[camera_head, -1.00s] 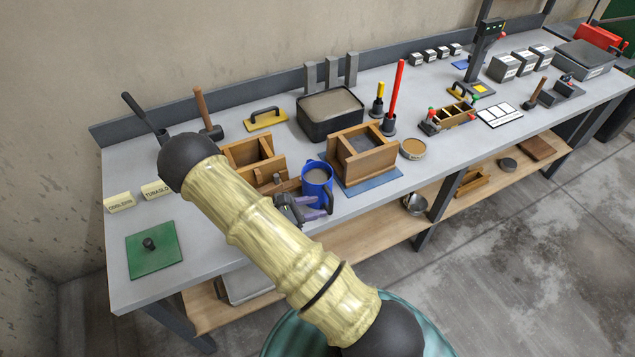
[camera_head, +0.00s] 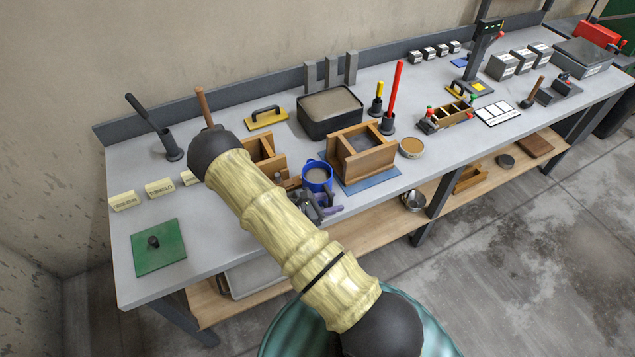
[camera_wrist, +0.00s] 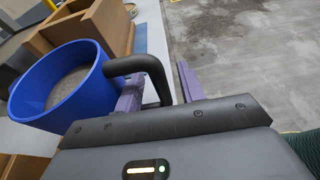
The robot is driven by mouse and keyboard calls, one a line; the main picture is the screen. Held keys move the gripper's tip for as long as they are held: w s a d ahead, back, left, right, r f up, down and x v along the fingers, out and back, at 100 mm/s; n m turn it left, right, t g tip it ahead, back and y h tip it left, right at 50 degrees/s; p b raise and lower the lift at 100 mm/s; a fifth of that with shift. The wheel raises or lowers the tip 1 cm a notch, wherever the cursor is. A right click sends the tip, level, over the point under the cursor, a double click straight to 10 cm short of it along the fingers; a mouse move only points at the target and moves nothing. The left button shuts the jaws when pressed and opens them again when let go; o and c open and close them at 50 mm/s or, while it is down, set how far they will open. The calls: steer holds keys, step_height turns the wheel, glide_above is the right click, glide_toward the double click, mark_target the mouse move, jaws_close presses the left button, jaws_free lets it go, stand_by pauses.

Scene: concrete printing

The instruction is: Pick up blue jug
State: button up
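The blue jug (camera_head: 317,177) stands upright on the grey bench near its front edge, with grey material inside. In the wrist view the jug (camera_wrist: 62,92) is at the left, and its black handle (camera_wrist: 147,67) reaches toward my gripper. My gripper (camera_wrist: 162,84) has its two purple fingers apart, one on each side of the handle's outer part. A small gap shows between the handle and the right finger; contact on the left cannot be told. In the head view my gripper (camera_head: 326,209) is just in front of the jug, and my arm partly hides it.
A wooden mould (camera_head: 362,160) on a blue mat stands close right of the jug, and another wooden mould (camera_head: 268,160) is close left. A black tub (camera_head: 330,122) is behind. A green plate (camera_head: 158,248) lies at the left front. The bench front edge is close to the jug.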

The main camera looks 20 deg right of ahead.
stand_by(0.4)
jaws_close()
stand_by(1.2)
